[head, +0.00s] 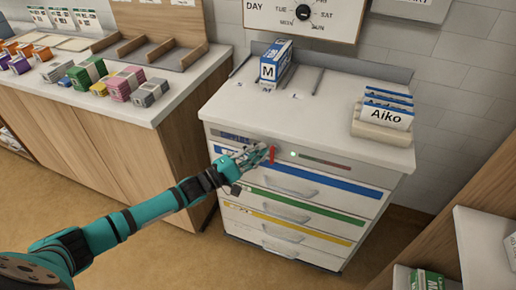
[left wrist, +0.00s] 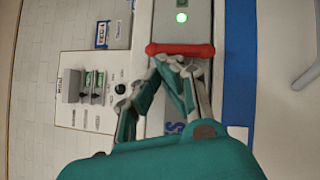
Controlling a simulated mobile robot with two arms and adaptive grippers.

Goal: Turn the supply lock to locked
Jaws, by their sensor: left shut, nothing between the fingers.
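The supply lock is a grey strip (head: 322,160) along the top front of the white drawer cabinet, with a red handle (head: 272,153) at its left part. The handle stands about upright, across the strip; the left wrist view shows the red handle (left wrist: 180,50) crosswise, with a lit green lamp (left wrist: 181,17) beyond it. My left gripper (head: 265,154) is at the handle's left side, shut and empty. In the left wrist view its fingertips (left wrist: 170,63) are close against the handle; I cannot tell whether they touch. My right gripper is not in view.
The cabinet top (head: 320,110) holds a blue-and-white M box (head: 275,62) and an Aiko card holder (head: 382,130). Drawers with blue, green and yellow strips lie below the lock. A wooden counter (head: 120,125) with medicine boxes stands left, and a shelf (head: 480,245) at lower right.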

